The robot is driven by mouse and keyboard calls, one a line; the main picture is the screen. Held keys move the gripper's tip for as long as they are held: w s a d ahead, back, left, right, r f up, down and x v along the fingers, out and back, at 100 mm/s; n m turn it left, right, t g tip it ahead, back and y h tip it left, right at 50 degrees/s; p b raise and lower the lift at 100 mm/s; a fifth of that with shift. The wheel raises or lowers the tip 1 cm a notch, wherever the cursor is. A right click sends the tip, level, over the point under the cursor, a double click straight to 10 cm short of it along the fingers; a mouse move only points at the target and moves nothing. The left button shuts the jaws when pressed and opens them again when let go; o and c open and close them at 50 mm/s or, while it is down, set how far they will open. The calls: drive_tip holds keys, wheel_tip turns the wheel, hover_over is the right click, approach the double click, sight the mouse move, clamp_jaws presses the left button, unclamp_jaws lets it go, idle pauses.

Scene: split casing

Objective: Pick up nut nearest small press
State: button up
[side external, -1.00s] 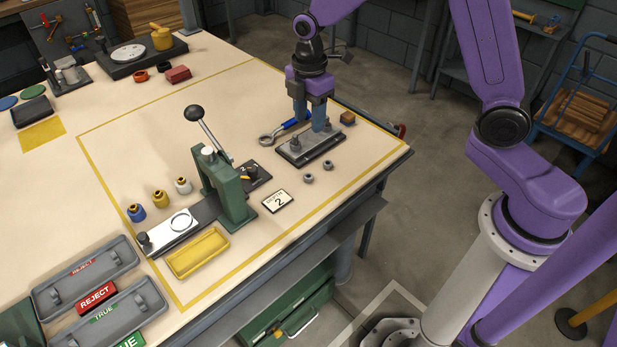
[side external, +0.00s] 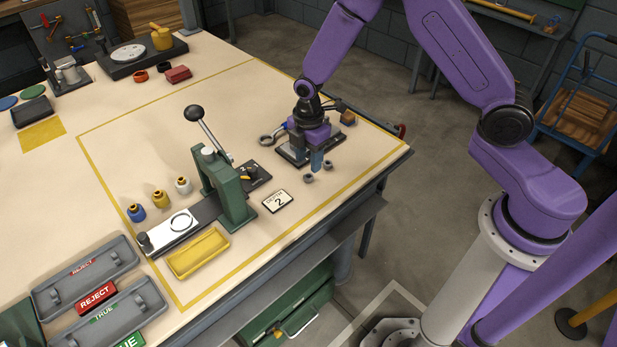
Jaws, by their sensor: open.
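Two small grey nuts lie on the bench in front of the dark fixture plate (side external: 290,154). The nut nearer the small green press (side external: 234,185) is the left one (side external: 308,178). The other nut (side external: 328,165) lies to its right and a little behind. My gripper (side external: 315,165) points down beside the two nuts, its blue fingers close to them. It is open, and I see nothing between its fingers. The gripper and wrist hide much of the fixture plate.
A card marked 2 (side external: 278,201) lies left of the nuts. A ring-ended tool (side external: 268,139) and a small brown block (side external: 348,118) lie near the plate. A yellow tray (side external: 198,254) sits before the press. Bench surface right of the nuts is clear.

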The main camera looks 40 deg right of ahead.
sight(308, 178)
drive_tip(key=shift+w+f, duration=0.15)
drive_tip(key=shift+f, duration=2.35)
clamp_jaws()
